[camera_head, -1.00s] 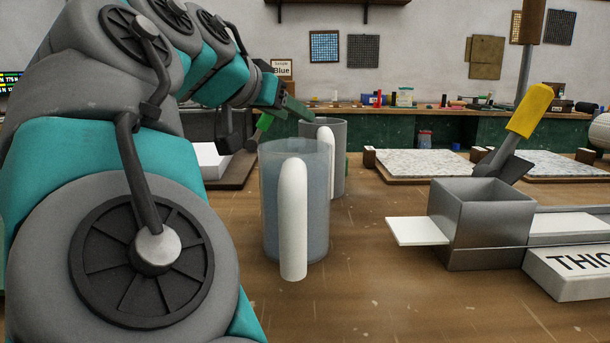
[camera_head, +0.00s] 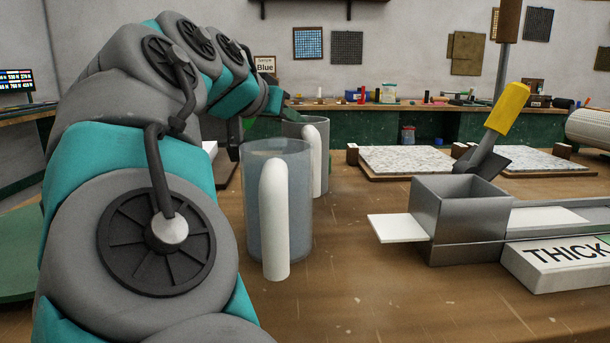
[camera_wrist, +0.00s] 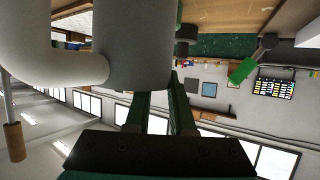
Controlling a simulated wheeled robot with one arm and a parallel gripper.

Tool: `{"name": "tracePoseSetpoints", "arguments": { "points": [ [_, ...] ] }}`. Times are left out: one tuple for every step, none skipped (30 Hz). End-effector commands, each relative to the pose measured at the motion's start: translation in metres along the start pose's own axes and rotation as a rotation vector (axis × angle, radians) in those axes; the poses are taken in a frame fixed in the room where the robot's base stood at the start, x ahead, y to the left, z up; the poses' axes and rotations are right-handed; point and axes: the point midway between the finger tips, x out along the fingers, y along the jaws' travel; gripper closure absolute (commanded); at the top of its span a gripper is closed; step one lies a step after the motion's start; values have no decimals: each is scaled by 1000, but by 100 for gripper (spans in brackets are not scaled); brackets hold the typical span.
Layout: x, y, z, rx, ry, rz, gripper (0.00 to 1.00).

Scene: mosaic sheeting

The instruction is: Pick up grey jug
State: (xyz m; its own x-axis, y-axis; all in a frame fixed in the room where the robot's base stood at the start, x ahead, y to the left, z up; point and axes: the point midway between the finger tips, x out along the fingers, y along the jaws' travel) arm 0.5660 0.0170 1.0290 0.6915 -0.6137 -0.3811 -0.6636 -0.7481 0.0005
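The grey jug (camera_head: 294,130) stands upright on the bench in the head view, partly hidden behind a clear bluish jug (camera_head: 262,205).
The clear jug stands directly in front of the grey jug. Speckled slabs (camera_head: 405,159) lie behind.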

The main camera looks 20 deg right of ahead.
Motion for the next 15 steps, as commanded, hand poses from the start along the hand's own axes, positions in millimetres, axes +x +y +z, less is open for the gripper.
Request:
{"name": "tracePoseSetpoints", "arguments": {
  "points": [
    [0, 0, 0, 0, 0, 0, 89],
    [0, 0, 0, 0, 0, 0, 92],
    [0, 0, 0, 0, 0, 0, 97],
    [0, 0, 0, 0, 0, 0, 100],
    [0, 0, 0, 0, 0, 0, 100],
    [0, 0, 0, 0, 0, 0, 100],
    [0, 0, 0, 0, 0, 0, 100],
    [0, 0, 0, 0, 0, 0, 100],
    [0, 0, 0, 0, -1, 0, 100],
    [0, 0, 0, 0, -1, 0, 100],
    [0, 0, 0, 0, -1, 0, 100],
    [0, 0, 0, 0, -1, 1, 100],
    [0, 0, 0, 0, -1, 1, 100],
    [0, 0, 0, 0, -1, 1, 100],
    [0, 0, 0, 0, -1, 1, 100]
  ]
}}
